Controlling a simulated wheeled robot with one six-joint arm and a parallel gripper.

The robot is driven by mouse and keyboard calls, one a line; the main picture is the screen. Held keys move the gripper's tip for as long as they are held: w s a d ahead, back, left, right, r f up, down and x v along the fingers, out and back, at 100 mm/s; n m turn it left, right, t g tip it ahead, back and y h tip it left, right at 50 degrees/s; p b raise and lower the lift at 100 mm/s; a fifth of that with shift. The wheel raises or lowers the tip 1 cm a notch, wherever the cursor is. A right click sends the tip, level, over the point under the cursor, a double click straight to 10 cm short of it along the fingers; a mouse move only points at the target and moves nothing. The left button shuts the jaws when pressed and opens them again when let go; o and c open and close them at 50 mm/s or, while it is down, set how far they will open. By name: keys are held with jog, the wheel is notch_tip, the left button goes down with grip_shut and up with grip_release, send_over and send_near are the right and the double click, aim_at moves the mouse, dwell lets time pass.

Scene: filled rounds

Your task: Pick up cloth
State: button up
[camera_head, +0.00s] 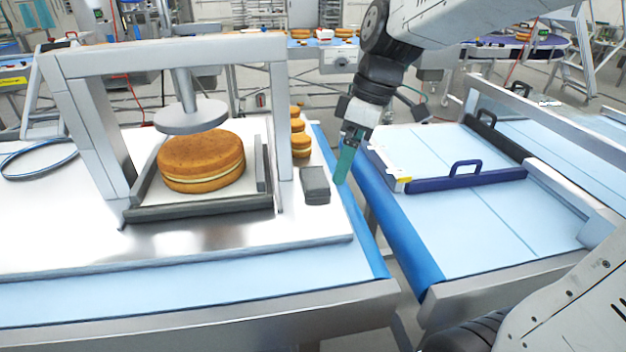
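The gap between the fingers is not visible from this side. The gripper appears apart from the grey item.
A press frame (170,58) stands at left over a filled round cake (201,161) in a dark tray. Several small rounds (300,146) line up behind the grey item. A second conveyor (480,232) with a blue-handled frame lies at right, across a gap.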

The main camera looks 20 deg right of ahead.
aim_at(316, 176)
jog(key=w+d+f+n+y, duration=0.15)
jog(key=w+f+n, duration=0.3)
jog(key=w, duration=0.65)
jog(key=shift+n, duration=0.55)
jog(key=x, duration=0.6)
jog(key=shift+s+a+f, duration=0.3)
jog(key=c, duration=0.8)
